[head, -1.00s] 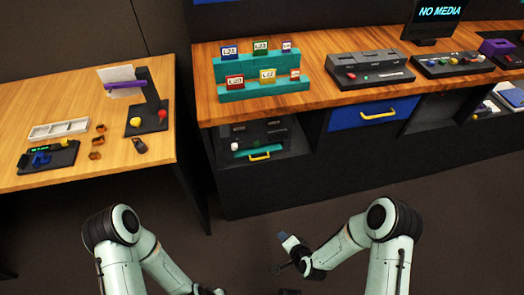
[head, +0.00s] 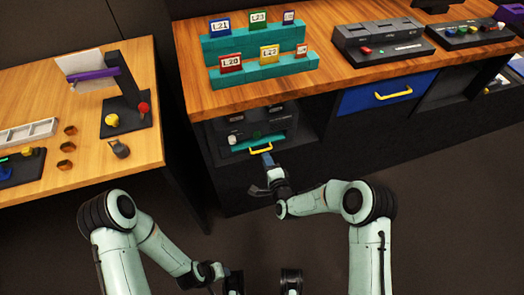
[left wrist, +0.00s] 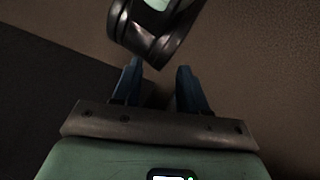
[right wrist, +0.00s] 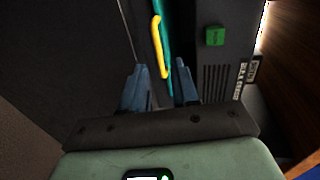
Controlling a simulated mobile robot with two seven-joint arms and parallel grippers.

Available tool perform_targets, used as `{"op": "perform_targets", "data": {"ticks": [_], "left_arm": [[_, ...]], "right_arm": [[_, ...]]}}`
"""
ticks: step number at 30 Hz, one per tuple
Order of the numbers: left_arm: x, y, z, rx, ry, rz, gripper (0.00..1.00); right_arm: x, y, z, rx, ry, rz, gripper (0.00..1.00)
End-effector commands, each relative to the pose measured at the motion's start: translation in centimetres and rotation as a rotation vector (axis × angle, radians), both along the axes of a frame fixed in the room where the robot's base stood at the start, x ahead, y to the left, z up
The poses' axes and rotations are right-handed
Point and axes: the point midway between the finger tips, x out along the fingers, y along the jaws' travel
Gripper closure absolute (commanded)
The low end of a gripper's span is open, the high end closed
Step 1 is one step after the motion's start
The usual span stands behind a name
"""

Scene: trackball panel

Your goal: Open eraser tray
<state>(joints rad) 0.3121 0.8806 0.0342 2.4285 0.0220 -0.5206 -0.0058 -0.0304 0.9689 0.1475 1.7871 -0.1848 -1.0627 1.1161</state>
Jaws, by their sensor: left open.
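The eraser tray (head: 272,142) is a teal drawer front with a yellow bar handle (head: 261,149), low in a dark unit inside the bench cubby. It looks shut. In the right wrist view the yellow handle (right wrist: 160,50) runs lengthwise just ahead of the fingers, beside the teal edge (right wrist: 164,30). My right gripper (head: 267,160) is open and empty, just in front of and below the handle; contact cannot be told. In the right wrist view its fingertips (right wrist: 160,80) are apart. My left gripper (left wrist: 160,80) is open and empty, low over the floor.
A wooden bench top (head: 350,82) overhangs the cubby. A blue drawer (head: 375,94) with another yellow handle is to the right. A green button (right wrist: 215,36) sits on the unit's face. A wooden side table (head: 80,165) stands left. Floor between is clear.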

Motion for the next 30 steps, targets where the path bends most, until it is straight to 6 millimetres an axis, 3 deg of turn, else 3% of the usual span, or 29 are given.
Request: {"op": "perform_targets", "data": {"ticks": [3,9,23,26,30], "left_arm": [[0.9,0.4,-0.8,0.011,-0.022,0.010,0.57],[1.9,1.0,-1.5,0.025,-0.051,0.021,0.57],[2.5,1.3,-1.8,0.032,-0.065,0.027,0.57],[2.5,1.2,-1.8,0.032,-0.065,0.027,0.57],[2.4,1.2,-1.8,0.032,-0.064,0.027,0.57]], "right_arm": [[2.4,0.8,-0.8,-0.001,0.000,-0.001,0.70],[5.0,1.6,-1.4,-0.001,0.001,-0.001,0.70],[6.1,2.0,-1.5,-0.002,0.003,0.000,0.70],[6.1,2.0,-1.5,-0.002,0.003,0.000,0.96],[6.0,1.9,-1.5,-0.002,0.004,0.000,1.00]]}}
